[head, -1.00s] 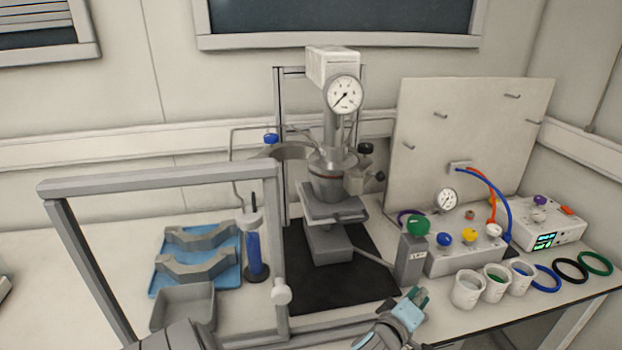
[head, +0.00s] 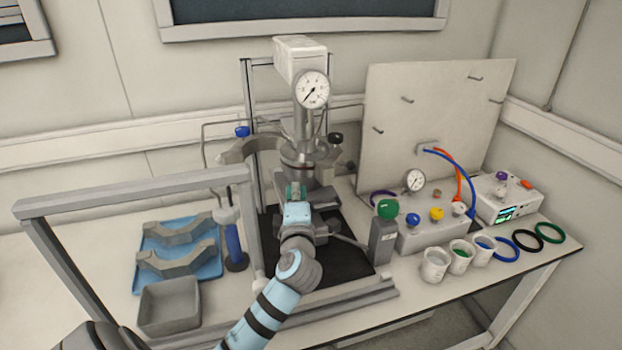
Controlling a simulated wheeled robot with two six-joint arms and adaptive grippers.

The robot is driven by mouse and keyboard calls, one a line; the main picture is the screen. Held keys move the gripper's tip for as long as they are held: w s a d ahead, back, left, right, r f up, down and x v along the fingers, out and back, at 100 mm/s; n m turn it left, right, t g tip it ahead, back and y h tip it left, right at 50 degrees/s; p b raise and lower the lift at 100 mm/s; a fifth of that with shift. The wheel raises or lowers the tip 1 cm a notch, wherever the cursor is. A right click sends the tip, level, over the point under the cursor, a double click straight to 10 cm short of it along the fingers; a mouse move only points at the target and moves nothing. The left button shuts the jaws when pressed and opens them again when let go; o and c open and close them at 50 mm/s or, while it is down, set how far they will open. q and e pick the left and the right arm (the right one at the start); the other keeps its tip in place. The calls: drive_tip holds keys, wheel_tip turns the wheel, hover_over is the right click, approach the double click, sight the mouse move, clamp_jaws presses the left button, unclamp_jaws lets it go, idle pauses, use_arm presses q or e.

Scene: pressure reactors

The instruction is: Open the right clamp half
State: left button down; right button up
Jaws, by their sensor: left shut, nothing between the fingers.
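The reactor (head: 303,150) stands on a black mat under a white motor head and a pressure gauge. A grey curved clamp half (head: 245,150) extends out to the left of the vessel head. The right clamp half (head: 326,173) appears as a grey block at the vessel's right side, partly hidden. My left gripper (head: 295,188) is in front of the vessel, its greenish fingers shut with nothing held. It overlaps the vessel in the picture, and I cannot tell whether it touches. My left arm hides the lower vessel and part of its stand. My right gripper is out of view.
A grey frame (head: 135,190) stands at the front left, near a blue tray (head: 212,268) with grey blocks and a grey bin (head: 168,305). At the right are a control box (head: 432,235), cups, rings and an upright panel (head: 435,110).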

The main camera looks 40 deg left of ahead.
use_arm(q)
drive_tip(key=w, duration=0.2)
drive_tip(key=w+d+p, duration=0.1)
drive_tip(key=w, duration=0.2)
drive_tip(key=shift+a, duration=0.15)
